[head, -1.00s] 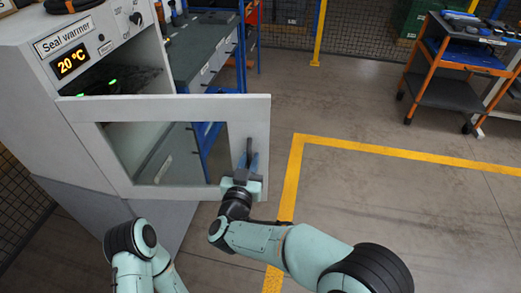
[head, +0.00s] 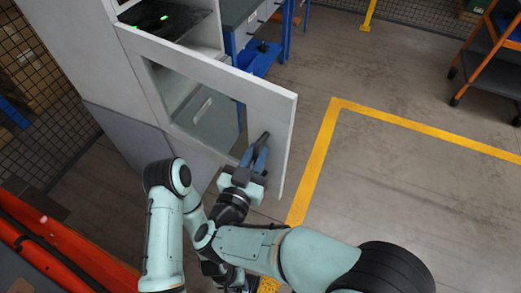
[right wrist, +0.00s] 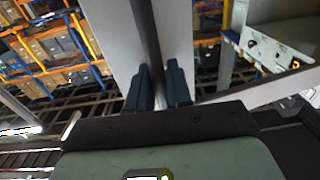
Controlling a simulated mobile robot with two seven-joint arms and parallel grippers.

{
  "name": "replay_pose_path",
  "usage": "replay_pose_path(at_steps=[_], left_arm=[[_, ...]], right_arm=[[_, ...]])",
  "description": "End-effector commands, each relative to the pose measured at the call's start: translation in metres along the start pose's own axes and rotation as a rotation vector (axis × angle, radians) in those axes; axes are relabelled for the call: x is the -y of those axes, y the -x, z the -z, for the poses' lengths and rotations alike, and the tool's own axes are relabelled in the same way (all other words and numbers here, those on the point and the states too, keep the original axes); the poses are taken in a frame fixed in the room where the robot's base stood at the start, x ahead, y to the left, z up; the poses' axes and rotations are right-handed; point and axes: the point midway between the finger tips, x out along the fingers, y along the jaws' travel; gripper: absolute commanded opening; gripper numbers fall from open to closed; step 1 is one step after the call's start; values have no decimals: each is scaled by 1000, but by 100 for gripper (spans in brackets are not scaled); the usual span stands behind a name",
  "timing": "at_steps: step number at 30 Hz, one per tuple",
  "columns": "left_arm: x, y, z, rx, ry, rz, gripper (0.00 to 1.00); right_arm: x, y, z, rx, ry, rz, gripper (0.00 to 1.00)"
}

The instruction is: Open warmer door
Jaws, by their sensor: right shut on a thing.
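The seal warmer (head: 75,50) is a pale grey cabinet at the upper left of the head view. Its door (head: 262,95), a white frame with a window, stands partly open and angled out, with the dark interior showing above its top edge. My right gripper (head: 257,158) is shut on the dark door handle (head: 263,140) near the free edge. In the right wrist view the handle (right wrist: 146,35) runs as a dark bar between the two blue fingers (right wrist: 160,85). My left gripper (head: 243,284) is low in the head view, partly hidden under my right arm, its fingers unclear.
A blue-framed workbench (head: 258,58) stands behind the door. An orange trolley (head: 490,55) is at the upper right. Yellow floor lines (head: 325,145) run right of the door, with clear floor beyond. An orange-red structure (head: 60,240) lies at the lower left.

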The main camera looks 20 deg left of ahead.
Motion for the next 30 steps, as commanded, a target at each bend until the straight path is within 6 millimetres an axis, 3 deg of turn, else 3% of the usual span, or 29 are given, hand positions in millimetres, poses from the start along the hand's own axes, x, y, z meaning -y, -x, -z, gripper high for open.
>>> replay_pose_path(at_steps=[7,8,9,20,23,30], left_arm=[[0,0,0,0,0,0,34],[0,0,0,0,0,0,34],[0,0,0,0,0,0,34],[0,0,0,0,0,0,34],[0,-2,0,-1,0,0,34],[1,-5,3,-9,0,-2,34]], right_arm=[[0,0,0,0,0,-2,0],[0,0,0,0,0,-2,26],[0,0,0,0,0,-1,36],[0,4,0,0,-1,2,36],[1,16,0,0,-1,3,36],[1,68,-1,0,1,6,36]])
